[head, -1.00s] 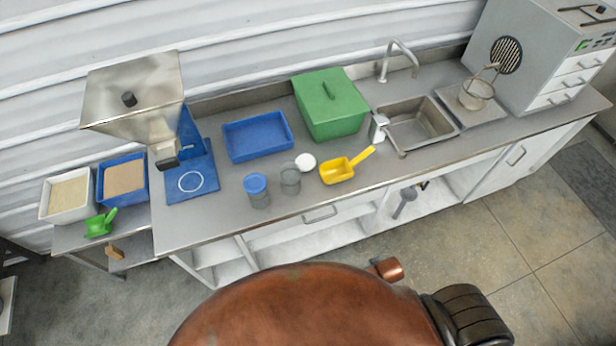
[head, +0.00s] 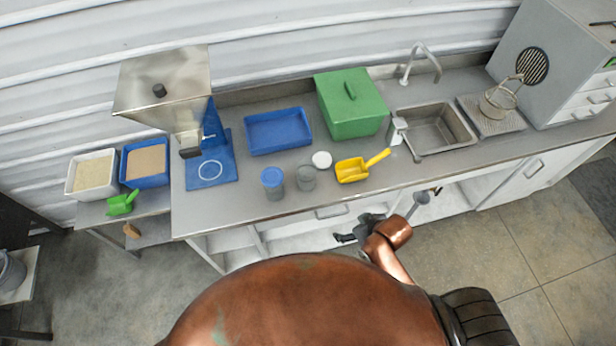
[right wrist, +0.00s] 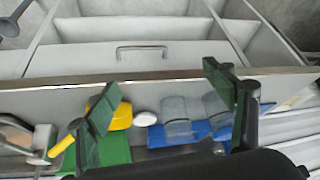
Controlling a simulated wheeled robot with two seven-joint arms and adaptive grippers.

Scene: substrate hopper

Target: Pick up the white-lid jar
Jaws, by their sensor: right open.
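A clear grey jar (head: 306,178) stands on the counter with no lid visible on it. A round white lid (head: 321,160) lies just behind and right of it, apparently flat on the counter. The white lid (right wrist: 145,118) and the clear jar (right wrist: 177,122) also show in the right wrist view. A similar jar with a blue lid (head: 272,182) stands left of the clear jar. My right gripper (head: 357,229) is open and empty, in front of the counter's front edge and apart from the jars. Its spread fingers (right wrist: 161,100) show in the right wrist view. My left gripper is not visible.
A yellow scoop (head: 353,169) lies right of the white lid. A blue tray (head: 278,148) and green bin (head: 352,122) stand behind. The hopper (head: 163,95) is left, the sink (head: 437,128) right. The counter's front edge (right wrist: 160,88) lies between gripper and jars.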

